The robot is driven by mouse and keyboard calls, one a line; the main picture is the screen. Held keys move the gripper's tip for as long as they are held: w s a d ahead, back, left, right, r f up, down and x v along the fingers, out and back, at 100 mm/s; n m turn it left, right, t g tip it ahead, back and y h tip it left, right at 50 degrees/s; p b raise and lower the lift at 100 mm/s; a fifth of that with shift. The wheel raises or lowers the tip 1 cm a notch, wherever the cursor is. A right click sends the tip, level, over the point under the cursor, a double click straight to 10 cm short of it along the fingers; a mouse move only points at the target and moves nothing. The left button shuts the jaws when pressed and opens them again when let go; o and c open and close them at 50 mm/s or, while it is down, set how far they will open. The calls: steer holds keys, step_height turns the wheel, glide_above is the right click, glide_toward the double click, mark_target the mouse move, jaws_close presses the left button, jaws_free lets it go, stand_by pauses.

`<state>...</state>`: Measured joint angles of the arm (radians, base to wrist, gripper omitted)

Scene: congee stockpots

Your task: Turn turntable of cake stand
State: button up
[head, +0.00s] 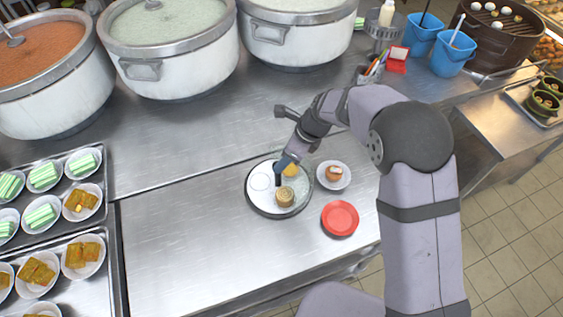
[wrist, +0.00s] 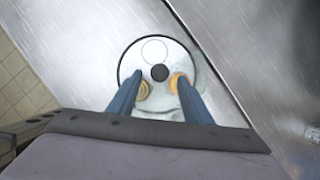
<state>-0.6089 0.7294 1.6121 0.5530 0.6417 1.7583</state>
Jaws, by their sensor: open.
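The cake stand's turntable (head: 260,200) is a round pale disc with a dark rim on the steel counter. It also shows in the wrist view (wrist: 136,65), with a black knob (wrist: 160,73) near its middle and an empty circle outline (wrist: 154,50) on it. One round cake (head: 285,197) sits at its front, and a yellow cake (head: 291,170) sits at the back, partly hidden by my gripper. My gripper (wrist: 160,79) is open, with its blue fingers spread over the disc on either side of the knob. Whether a finger touches anything is unclear.
A small plate with a cake (head: 334,175) and a red plate (head: 340,218) stand right of the turntable. Large pots (head: 168,75) line the back. Trays of dishes (head: 115,250) fill the left. The counter left of the turntable is clear.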

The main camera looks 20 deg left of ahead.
steer(key=shift+b+v, duration=0.35)
steer(key=shift+v, duration=1.3)
steer(key=s+d+f+n+g+h, duration=0.1)
steer(key=s+d+f+n+h, duration=0.15)
steer(key=s+d+n, duration=0.65)
steer(key=s+d+f+n+g+h, duration=0.15)
steer(key=s+d+f+n, duration=0.35)
steer(key=n, duration=0.7)
steer(key=s+d+r+h, duration=0.1)
steer(key=s+d+r, duration=0.2)
steer(key=d, duration=0.5)
steer(key=s+d+r, duration=0.2)
steer(key=d+r, duration=0.1)
steer(key=d, duration=0.5)
steer(key=w+d+r+m+t, duration=0.2)
steer(key=d+r+m, duration=0.1)
steer(key=d, duration=0.2)
steer(key=shift+w+r, duration=0.35)
steer(key=shift+w, duration=0.05)
